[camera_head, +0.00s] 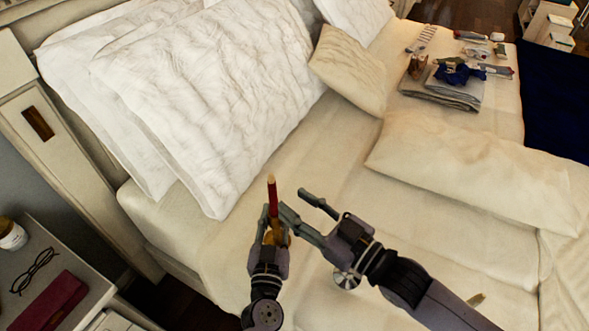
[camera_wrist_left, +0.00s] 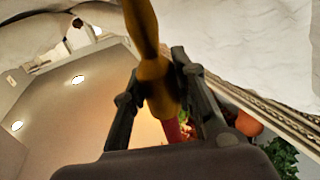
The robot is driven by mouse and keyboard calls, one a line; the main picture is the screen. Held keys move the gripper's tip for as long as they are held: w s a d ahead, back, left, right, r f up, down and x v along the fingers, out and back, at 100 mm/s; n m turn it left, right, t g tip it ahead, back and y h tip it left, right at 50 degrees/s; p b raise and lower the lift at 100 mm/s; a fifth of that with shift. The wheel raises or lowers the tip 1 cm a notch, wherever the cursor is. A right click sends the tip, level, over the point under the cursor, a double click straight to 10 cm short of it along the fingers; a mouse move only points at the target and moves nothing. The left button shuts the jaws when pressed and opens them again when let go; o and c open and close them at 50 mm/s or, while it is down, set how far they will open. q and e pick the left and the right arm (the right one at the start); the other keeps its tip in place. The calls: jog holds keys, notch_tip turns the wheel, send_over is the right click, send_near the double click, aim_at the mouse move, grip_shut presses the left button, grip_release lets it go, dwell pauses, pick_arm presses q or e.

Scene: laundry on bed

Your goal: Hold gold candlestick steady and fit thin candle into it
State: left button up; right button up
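The gold candlestick (camera_head: 275,238) is in my left gripper (camera_head: 270,228) above the bed's near edge. In the left wrist view its gold stem and cup (camera_wrist_left: 157,88) lie between the two fingers (camera_wrist_left: 158,92). The thin red candle (camera_head: 272,197) stands nearly upright above the candlestick, its pale tip up. In the left wrist view the red candle (camera_wrist_left: 178,130) shows at the cup's mouth; how deep it sits is hidden. My right gripper (camera_head: 294,201) is open just right of the candle, one fingertip close beside it; contact cannot be told.
White pillows (camera_head: 210,85) and cream cushions (camera_head: 470,170) lie on the bed (camera_head: 440,262). Folded grey cloth (camera_head: 440,92) and small items lie at the far right. A nightstand (camera_head: 85,245) at lower left holds glasses (camera_head: 35,270) and a dark red case (camera_head: 52,302). The bed's middle is clear.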

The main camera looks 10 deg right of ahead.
pick_arm(q)
jog(key=o, duration=0.5)
jog(key=shift+f, duration=0.15)
jog(key=shift+s, duration=0.1)
